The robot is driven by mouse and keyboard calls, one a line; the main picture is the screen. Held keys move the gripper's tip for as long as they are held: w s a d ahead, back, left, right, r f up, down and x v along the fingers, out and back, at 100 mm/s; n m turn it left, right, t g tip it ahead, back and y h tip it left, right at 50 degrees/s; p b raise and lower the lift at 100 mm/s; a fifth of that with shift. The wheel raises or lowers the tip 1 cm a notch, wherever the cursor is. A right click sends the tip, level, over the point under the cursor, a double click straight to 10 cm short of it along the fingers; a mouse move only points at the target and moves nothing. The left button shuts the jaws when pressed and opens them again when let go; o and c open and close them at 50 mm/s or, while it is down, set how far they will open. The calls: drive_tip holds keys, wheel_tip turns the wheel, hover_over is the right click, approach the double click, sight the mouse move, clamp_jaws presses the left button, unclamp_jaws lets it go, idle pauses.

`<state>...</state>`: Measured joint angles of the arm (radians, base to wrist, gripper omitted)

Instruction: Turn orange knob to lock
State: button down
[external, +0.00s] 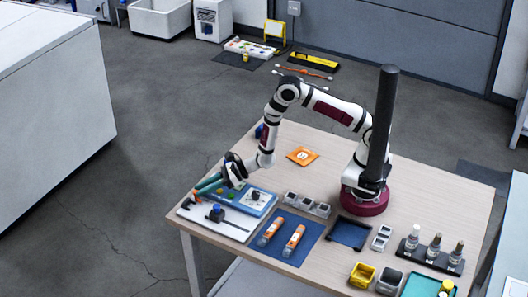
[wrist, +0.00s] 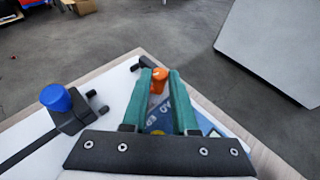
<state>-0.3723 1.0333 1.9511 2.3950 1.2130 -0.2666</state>
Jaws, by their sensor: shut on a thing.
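The orange knob (wrist: 159,76) shows in the wrist view between the tips of my gripper's two green fingers. My gripper (wrist: 159,88) is shut on it, and the fingers hide its sides. In the external view my gripper (external: 206,184) reaches down at the left corner of the table, over the white plate (external: 232,231). The knob's mount is mostly hidden, and I cannot tell its turn angle. A blue knob on a dark block (wrist: 58,100) stands on the plate left of the fingers; it also shows in the external view (external: 216,211).
A blue panel (external: 262,205) lies beside the white plate. A blue mat (external: 284,247) with two orange-and-white tools is to its right. Small grey boxes (external: 306,204) and an orange square (external: 303,156) lie farther back. The table edge is close to my gripper.

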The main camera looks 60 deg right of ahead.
drive_tip(key=shift+s+a+m+t+h, duration=0.15)
drive_tip(key=shift+a+m+t+h, duration=0.1)
drive_tip(key=shift+m+t+h, duration=0.55)
drive_tip(key=shift+m+h, duration=0.3)
drive_tip(key=shift+m, duration=0.2)
drive_tip(key=shift+t+h, duration=0.3)
drive_tip(key=c, duration=0.7)
unclamp_jaws()
drive_tip(key=v, duration=1.2)
